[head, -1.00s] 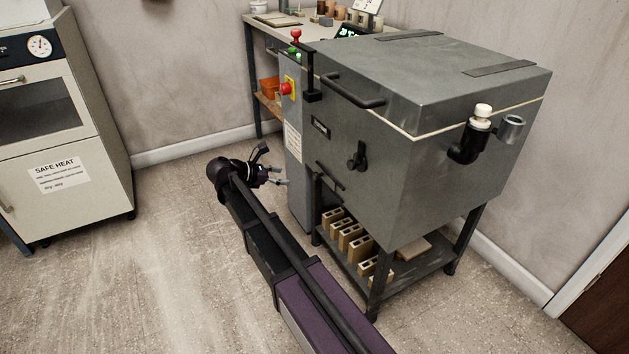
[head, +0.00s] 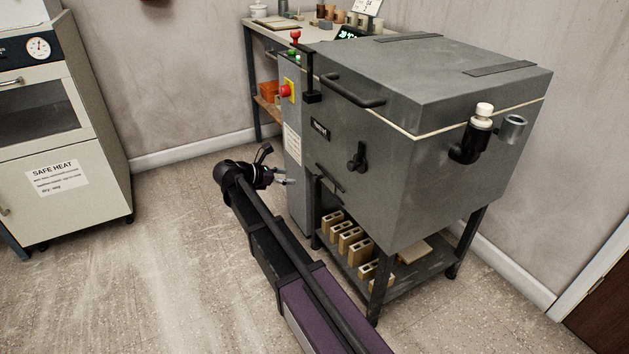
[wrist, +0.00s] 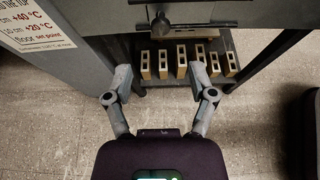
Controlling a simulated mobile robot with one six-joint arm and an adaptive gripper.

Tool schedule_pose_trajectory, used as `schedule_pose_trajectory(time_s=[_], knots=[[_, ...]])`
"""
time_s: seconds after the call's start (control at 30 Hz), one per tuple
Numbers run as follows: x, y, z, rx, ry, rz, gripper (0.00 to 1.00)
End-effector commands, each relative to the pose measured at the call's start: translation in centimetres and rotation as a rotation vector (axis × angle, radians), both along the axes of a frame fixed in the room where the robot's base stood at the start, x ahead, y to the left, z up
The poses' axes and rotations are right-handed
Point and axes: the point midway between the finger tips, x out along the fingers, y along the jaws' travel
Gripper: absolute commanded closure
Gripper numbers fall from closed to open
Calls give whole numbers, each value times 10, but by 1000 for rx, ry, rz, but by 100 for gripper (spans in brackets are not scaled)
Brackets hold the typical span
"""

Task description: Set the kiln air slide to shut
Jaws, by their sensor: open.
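The grey kiln (head: 420,130) stands on a dark metal stand. Low on its front face is a dark horizontal bar (head: 330,178), which looks like the air slide. In the wrist view this bar (wrist: 205,25) runs across the top, with a small knob (wrist: 160,19) near its left part. Its exact setting cannot be told. My gripper (head: 287,177) is in front of the grey control column, left of the bar. In the wrist view my gripper (wrist: 160,78) is open and empty, its fingers apart below the knob and touching nothing.
Several pale bricks (wrist: 180,62) sit on the stand's lower shelf under the kiln. The control column (head: 297,150) carries a red button (head: 285,90) and a paper notice. A dark rotary handle (head: 357,157) is on the kiln front. The floor at left is clear up to a cream cabinet (head: 70,150).

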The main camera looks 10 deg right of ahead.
Motion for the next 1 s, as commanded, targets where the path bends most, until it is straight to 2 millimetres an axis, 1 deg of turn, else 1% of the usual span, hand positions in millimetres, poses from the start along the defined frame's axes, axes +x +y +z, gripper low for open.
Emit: schedule_pose_trajectory(time_s=[0.03,0.3,0.6,0.8,1.0], knots=[[2,-7,-6,0,0,-2,28],[14,-44,-22,0,-1,-1,28],[25,-79,-36,0,-1,-1,28],[29,-89,-40,0,0,1,28],[30,-91,-40,0,0,1,28]])
